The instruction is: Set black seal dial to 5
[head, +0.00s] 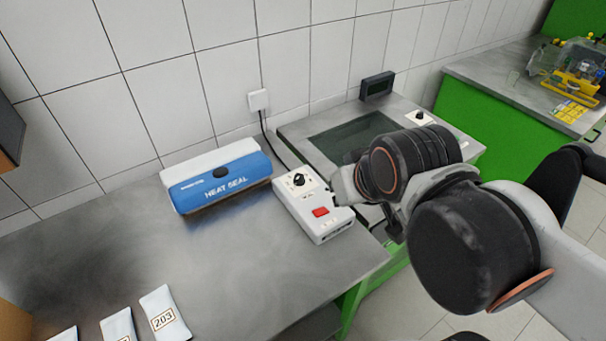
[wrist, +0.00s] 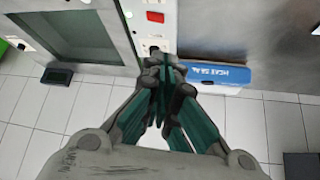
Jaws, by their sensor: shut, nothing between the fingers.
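The black seal dial (head: 299,180) sits on the back part of a white control box (head: 313,210), beside the heat sealer. Its setting is too small to read. In the wrist view, the control box (wrist: 155,35) lies just ahead of my gripper (wrist: 164,66), whose fingers are closed together and empty. The fingertips overlap the dial's end of the box, so the dial is mostly hidden there. I cannot tell whether they touch it. In the head view, my arm's wrist hides most of the gripper, right of the box.
A red switch (head: 320,212) is on the box's front part. A glass-topped unit (head: 350,138) with another black knob (head: 420,115) is to the right. White pouches (head: 160,312) lie at the front left.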

